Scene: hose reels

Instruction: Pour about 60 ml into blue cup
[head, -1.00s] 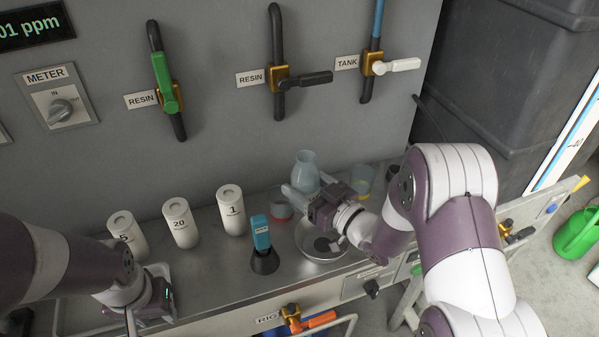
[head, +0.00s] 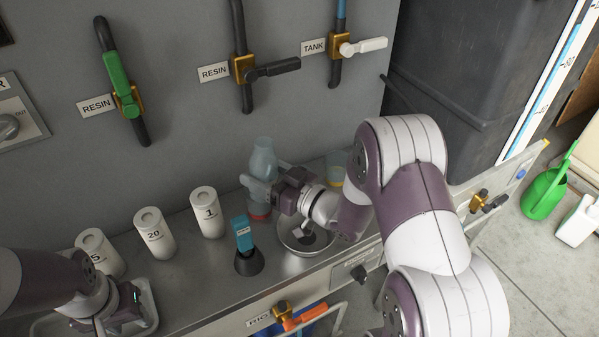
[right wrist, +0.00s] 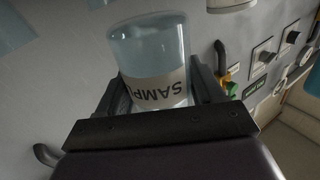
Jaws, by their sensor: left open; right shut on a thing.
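My right gripper (head: 262,184) is shut on a clear bluish sample carafe (head: 263,155), held about upright. In the right wrist view the carafe (right wrist: 150,50) sits between the fingers, with part of a SAMPLE label showing. In the head view it is above and behind a cup with a red band (head: 258,213), which the gripper partly covers. A clear cup with a yellow band (head: 336,170) stands farther right, partly behind my right arm. I cannot make out a blue cup; my arm hides part of the bench. My left gripper (head: 128,308) is open at the lower left; its fingertips are hard to see.
A steel bowl (head: 305,246) stands below my right wrist. A blue meter in a black holder (head: 246,250) and white bottles marked 1 (head: 207,215), 20 (head: 154,235) and 5 (head: 98,255) stand to the left. The grey panel with valves rises behind.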

